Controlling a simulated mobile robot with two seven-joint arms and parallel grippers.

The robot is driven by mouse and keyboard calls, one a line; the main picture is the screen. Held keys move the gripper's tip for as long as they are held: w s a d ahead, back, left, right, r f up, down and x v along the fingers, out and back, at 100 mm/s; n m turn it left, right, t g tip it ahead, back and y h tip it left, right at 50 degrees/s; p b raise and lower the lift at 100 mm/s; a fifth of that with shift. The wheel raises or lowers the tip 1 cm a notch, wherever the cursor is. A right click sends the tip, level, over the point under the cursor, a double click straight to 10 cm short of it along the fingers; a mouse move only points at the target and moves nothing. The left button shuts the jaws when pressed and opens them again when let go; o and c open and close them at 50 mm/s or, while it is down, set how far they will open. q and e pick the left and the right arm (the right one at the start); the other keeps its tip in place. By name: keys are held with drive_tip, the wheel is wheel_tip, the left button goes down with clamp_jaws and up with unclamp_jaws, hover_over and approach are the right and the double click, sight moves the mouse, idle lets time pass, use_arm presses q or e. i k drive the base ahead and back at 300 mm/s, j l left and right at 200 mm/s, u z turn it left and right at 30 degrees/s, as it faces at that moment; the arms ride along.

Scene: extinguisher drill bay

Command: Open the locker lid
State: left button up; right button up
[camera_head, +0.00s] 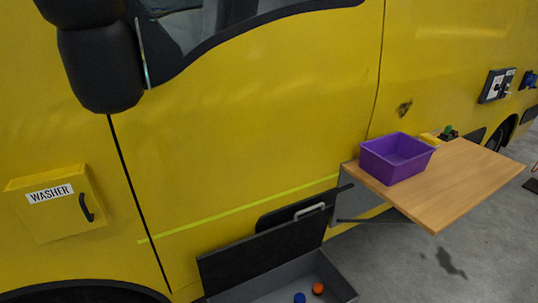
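A grey open-topped locker box (340,287) sits at the bottom of the view, partly cut off by the lower edge. A dark lid-like panel (258,258) stands raised and tilted along its back side, so the inside shows. Inside lie a blue round object (299,298) and an orange one (318,288). Just behind the panel is a black plate (275,218) with a light grey handle (309,211); I cannot tell whether it is joined to the panel. Neither of my grippers is in view.
A wooden shelf table (460,185) juts from the yellow vehicle (270,120) at right, carrying a purple bin (385,167) and small yellow and green items. A yellow WASHER box (60,217) with a black handle is at left. Grey floor lies free below the table.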

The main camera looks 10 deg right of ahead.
sight(224, 268)
drive_tip(key=i+l+z, duration=0.1)
drive_tip(key=l, duration=0.35)
drive_tip(key=i+l, duration=0.2)
drive_tip(key=l, duration=0.2)
drive_tip(key=i+l+z, duration=0.15)
drive_tip(key=l, duration=0.3)
drive_tip(key=i+l, duration=0.2)
drive_tip(key=l, duration=0.2)
drive_tip(key=i+l+z, duration=0.15)
drive_tip(key=l, duration=0.25)
drive_tip(key=i+l, duration=0.25)
drive_tip(key=l+z, duration=0.05)
drive_tip(key=l, duration=0.1)
